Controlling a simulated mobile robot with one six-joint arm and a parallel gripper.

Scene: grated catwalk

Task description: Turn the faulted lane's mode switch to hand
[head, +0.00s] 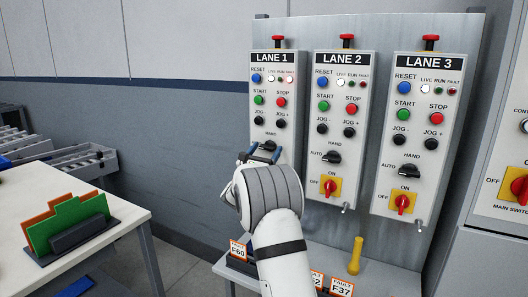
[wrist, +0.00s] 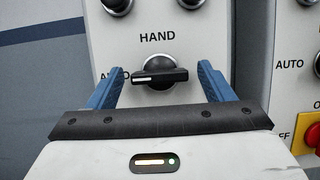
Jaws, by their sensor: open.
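The LANE 1 panel (head: 262,97) is at the left of the board. Its fault lamp (head: 290,79) looks bright with a red rim; the fault lamps of LANE 2 (head: 363,85) and LANE 3 (head: 453,90) look dark. The LANE 1 mode switch (head: 269,146) is a black knob below JOG. In the wrist view its handle (wrist: 160,76) lies nearly level, white mark at the left toward AUTO, with HAND above. My gripper (head: 261,153) is open, blue fingers (wrist: 160,86) on either side of the handle, with visible gaps. I cannot tell how deep they reach.
The LANE 2 mode switch (head: 332,157) and LANE 3 mode switch (head: 409,171) stand to the right, above red-and-yellow ON/OFF switches. A yellow-handled object (head: 355,255) and fault tags (head: 341,287) are on the shelf below. A white table (head: 120,217) is at left.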

